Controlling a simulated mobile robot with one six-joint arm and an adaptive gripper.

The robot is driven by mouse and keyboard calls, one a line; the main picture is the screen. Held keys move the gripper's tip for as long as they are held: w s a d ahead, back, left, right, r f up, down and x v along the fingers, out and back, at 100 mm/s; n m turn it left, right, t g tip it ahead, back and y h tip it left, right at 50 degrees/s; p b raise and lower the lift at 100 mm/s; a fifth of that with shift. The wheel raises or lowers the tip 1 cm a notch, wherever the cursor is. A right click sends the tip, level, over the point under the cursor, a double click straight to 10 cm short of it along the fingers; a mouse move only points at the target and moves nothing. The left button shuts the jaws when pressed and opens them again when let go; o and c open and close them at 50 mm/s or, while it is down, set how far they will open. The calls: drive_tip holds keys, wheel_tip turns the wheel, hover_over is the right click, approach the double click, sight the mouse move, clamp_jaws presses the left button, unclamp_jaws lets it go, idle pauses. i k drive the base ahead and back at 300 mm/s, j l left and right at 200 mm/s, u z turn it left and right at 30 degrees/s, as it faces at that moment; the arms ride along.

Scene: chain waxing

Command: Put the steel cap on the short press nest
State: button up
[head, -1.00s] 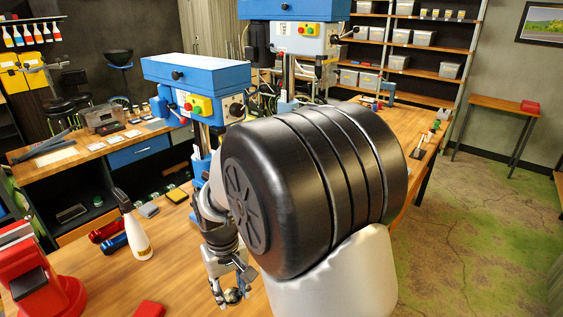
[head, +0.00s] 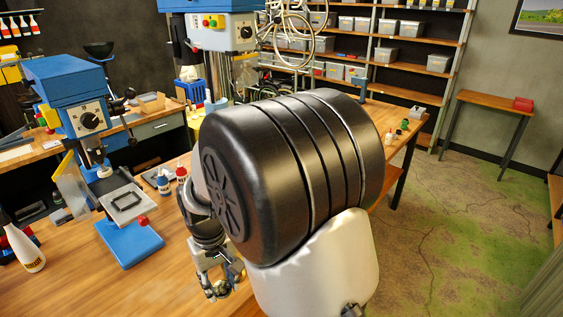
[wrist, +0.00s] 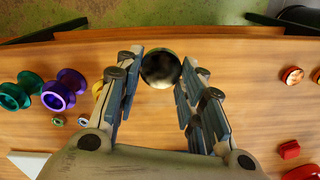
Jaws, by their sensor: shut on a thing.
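My gripper (head: 217,284) hangs below my arm, over the front of the wooden bench. In the wrist view my gripper (wrist: 160,75) has its fingers on either side of the round, shiny steel cap (wrist: 161,69), which sits between the fingertips. The head view shows the cap only as a small bright spot among the fingers. The short press (head: 75,95) with a blue head stands at the left. Its blue base (head: 130,243) carries a grey plate with a dark square frame, seemingly the nest (head: 127,200). The gripper is right of and nearer than this base, apart from it.
A taller blue press (head: 220,35) stands behind. A clear guard (head: 72,185) and a red knob (head: 142,220) flank the short press's plate. A white bottle (head: 24,248) is at left. In the wrist view, purple (wrist: 65,90) and green spools (wrist: 22,92) lie left, a red block (wrist: 289,149) right.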

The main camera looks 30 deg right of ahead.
sight(127, 202)
drive_tip(key=i+l+u, duration=0.15)
drive_tip(key=l, duration=1.1)
drive_tip(key=i+l+u, duration=0.15)
drive_tip(key=l, duration=1.1)
drive_tip(key=i+l, duration=0.2)
drive_tip(key=i+l+u, duration=0.1)
drive_tip(key=l, duration=0.35)
drive_tip(key=i+l, duration=0.25)
drive_tip(key=i+l+u, duration=0.1)
drive_tip(key=l, duration=0.3)
drive_tip(key=i, duration=0.1)
